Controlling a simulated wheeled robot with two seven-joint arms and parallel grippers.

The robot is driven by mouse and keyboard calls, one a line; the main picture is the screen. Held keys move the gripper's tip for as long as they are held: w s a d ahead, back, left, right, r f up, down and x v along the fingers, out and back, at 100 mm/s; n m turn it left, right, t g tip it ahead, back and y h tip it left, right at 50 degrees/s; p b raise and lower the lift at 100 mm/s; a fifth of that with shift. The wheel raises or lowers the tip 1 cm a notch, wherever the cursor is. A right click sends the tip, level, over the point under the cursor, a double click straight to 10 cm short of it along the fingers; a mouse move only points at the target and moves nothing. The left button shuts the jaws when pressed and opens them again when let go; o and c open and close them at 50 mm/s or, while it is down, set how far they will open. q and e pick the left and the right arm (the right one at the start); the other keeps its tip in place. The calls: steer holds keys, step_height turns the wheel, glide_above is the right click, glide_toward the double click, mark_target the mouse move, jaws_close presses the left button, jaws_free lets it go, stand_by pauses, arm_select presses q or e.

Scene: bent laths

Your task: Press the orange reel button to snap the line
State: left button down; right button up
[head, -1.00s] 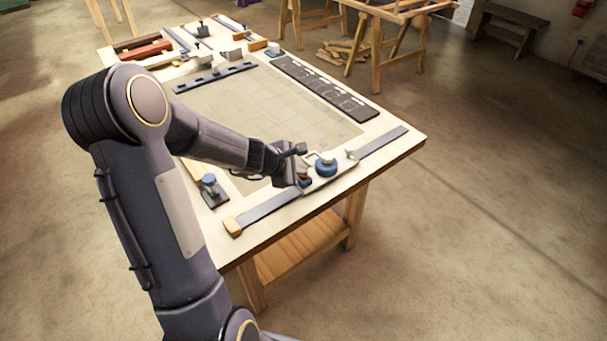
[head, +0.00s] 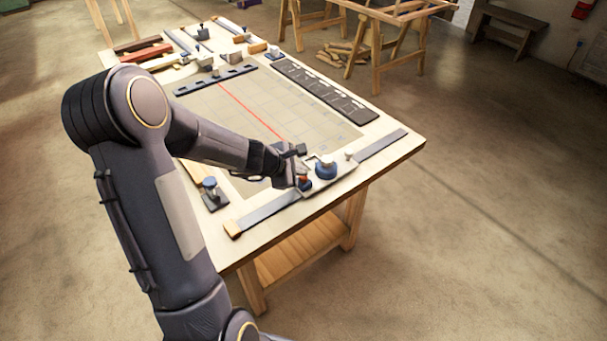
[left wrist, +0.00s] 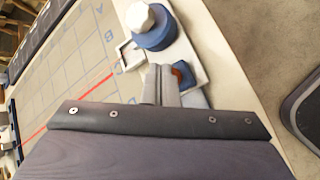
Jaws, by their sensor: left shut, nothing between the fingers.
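The orange reel button (head: 303,179) shows on its small blue base near the front edge of the table. In the left wrist view part of the orange button (left wrist: 178,75) shows beside my fingers, the rest hidden behind them. My left gripper (head: 298,165) is shut and empty, right at the button; I cannot tell whether it touches. It also shows in the left wrist view (left wrist: 160,80). A blue reel (head: 326,168) with a white knob stands just right of the button. A bright red line (head: 250,109) runs across the gridded board (head: 318,118). My right gripper is not in view.
A metal strip (head: 270,208) lies along the table's front edge. A clamp with a blue knob (head: 209,185) stands at left. A dark slotted strip (head: 325,90) lies along the right side. Tools and blocks crowd the far end (head: 150,58).

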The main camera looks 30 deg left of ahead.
mark_target(300, 181)
arm_select(q)
steer(key=shift+r, duration=0.45)
step_height(300, 181, up, 5)
steer(key=p, duration=0.4)
steer(key=shift+p, duration=0.4)
stand_by(0.3)
